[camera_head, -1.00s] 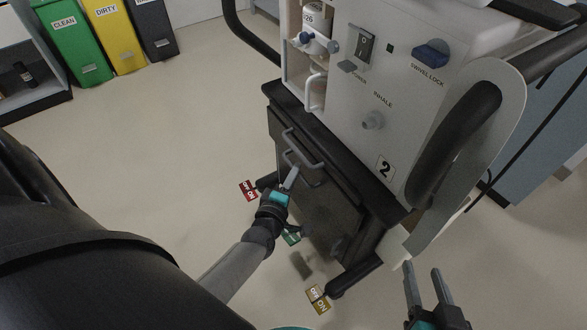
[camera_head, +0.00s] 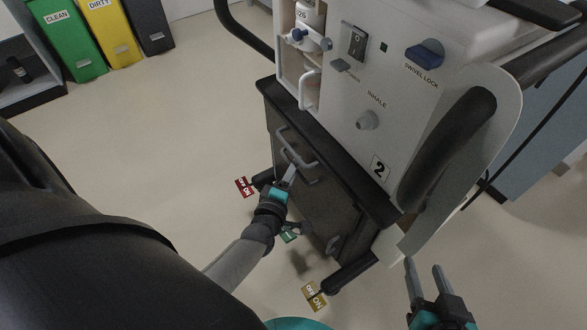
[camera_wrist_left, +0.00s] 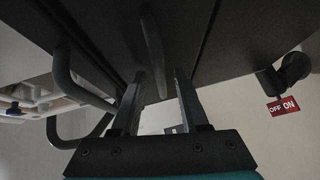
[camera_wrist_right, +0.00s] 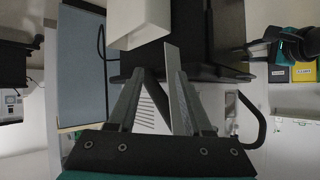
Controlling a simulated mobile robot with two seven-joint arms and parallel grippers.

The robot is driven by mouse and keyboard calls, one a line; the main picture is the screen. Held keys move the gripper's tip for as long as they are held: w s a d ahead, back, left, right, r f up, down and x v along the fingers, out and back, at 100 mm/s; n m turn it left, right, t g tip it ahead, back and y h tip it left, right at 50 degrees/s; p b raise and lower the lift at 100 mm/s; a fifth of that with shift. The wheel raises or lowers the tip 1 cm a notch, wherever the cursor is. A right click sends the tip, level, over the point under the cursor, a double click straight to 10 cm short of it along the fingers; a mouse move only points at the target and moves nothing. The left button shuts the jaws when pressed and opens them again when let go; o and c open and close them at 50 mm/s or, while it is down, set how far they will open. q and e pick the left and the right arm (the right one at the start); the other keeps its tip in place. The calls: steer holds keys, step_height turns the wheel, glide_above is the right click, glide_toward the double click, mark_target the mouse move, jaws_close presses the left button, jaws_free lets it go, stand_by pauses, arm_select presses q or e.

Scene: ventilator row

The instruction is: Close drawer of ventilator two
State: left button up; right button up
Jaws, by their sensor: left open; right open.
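Ventilator two, a white machine (camera_head: 340,110) marked with a black 2, stands on a dark cabinet (camera_head: 325,205) in the head view. Grey bar handles (camera_head: 302,162) sit on the cabinet's drawer fronts. I cannot tell how far any drawer stands out. My left gripper (camera_head: 289,172) is open and empty beside the handles. In the left wrist view, its fingertips (camera_wrist_left: 160,75) are close to the dark front, with one bar (camera_wrist_left: 152,50) just beyond them and more handles (camera_wrist_left: 70,75) to the left.
A black push handle (camera_head: 450,150) and pale side panel stick out at the ventilator's right. Dark feet with red (camera_head: 244,187) and yellow (camera_head: 314,296) ON/OFF tags reach over the floor. Green (camera_head: 70,40) and yellow bins stand back left. The floor at left is clear.

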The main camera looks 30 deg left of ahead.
arm_select(q)
steer(key=shift+s, duration=0.15)
steer(key=p+v, duration=0.5)
steer(key=v, duration=1)
arm_select(e)
steer(key=s+d+f+g+h, duration=0.3)
steer(key=s+d+g, duration=0.2)
steer(key=d+g, duration=0.1)
steer(key=shift+s+d+f+m+g+h, duration=0.2)
steer(key=shift+d+m+g+h, duration=0.15)
steer(key=shift+d, duration=0.35)
arm_select(q)
steer(key=shift+d, duration=0.1)
